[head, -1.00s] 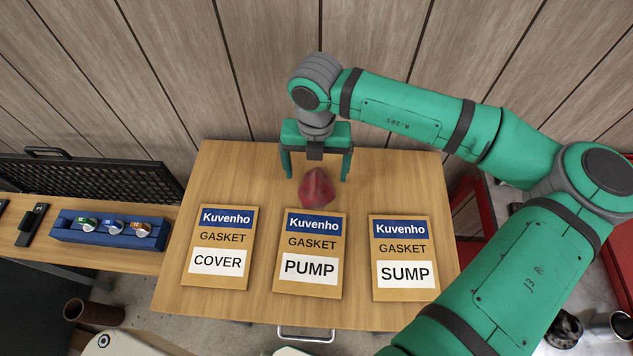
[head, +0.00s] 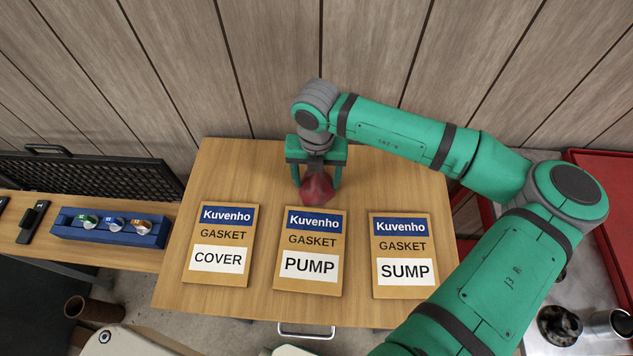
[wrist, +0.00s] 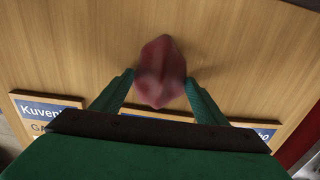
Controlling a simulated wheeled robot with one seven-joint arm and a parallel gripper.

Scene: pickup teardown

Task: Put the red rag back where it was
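The red rag (head: 316,188) is a crumpled dark red lump at the back middle of the wooden table, just behind the PUMP gasket package. My gripper (head: 317,178) points down over it, with one finger on each side of the rag. In the wrist view, the rag (wrist: 161,72), somewhat blurred, lies between the tips of my gripper (wrist: 160,80). The fingertips are close to its left and right sides. I cannot tell whether they press on it. The rag appears to be at table level.
A blue holder (head: 70,232) with several small knobs is on the left bench. A red cabinet (head: 605,190) is at right.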

